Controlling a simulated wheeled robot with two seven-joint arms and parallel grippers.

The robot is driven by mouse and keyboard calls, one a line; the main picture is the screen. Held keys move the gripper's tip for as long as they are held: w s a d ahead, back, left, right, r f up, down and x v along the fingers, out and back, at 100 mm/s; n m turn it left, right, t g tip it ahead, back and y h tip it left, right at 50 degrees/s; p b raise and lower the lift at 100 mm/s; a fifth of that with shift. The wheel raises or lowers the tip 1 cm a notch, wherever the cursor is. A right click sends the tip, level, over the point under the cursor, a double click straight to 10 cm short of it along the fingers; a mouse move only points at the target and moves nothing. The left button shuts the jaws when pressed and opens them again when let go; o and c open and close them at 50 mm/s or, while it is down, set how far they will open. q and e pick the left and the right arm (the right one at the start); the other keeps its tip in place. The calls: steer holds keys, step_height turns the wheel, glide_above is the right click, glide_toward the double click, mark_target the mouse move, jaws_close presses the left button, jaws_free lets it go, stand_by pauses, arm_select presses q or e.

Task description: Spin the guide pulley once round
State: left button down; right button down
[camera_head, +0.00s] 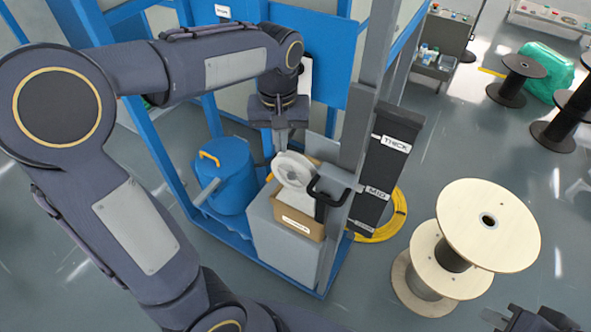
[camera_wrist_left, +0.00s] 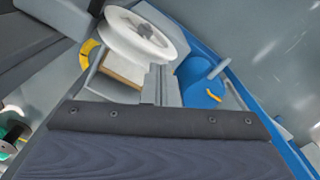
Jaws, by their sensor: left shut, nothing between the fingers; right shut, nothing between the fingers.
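The guide pulley (camera_head: 293,169) is a white wheel on the blue frame's grey upright, above a cardboard box. In the left wrist view it shows as a large white flanged disc (camera_wrist_left: 128,32) with a grey hub. My left gripper (camera_head: 281,146) points down at the pulley's upper edge, its fingers shut with nothing between them. In the left wrist view its fingertips (camera_wrist_left: 156,72) overlap the pulley's lower right rim; I cannot tell whether they touch it. My right gripper (camera_head: 537,318) shows only partly at the bottom right edge, far from the pulley, shut and empty.
A black handle (camera_head: 326,192) and the grey upright (camera_head: 352,135) stand close right of the pulley. A blue drum (camera_head: 228,175) stands left. The cardboard box (camera_head: 297,220) sits below.

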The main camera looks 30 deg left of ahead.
arm_select(q)
steer(key=a+f+b, duration=0.4)
steer(key=a+f, duration=0.1)
steer(key=f, duration=0.2)
steer(key=shift+w+a+f, duration=0.15)
steer(key=shift+w, duration=0.05)
stand_by(0.4)
stand_by(0.4)
stand_by(0.4)
step_height(320, 180, up, 8)
steer(key=p, duration=0.4)
steer(key=shift+f, duration=0.1)
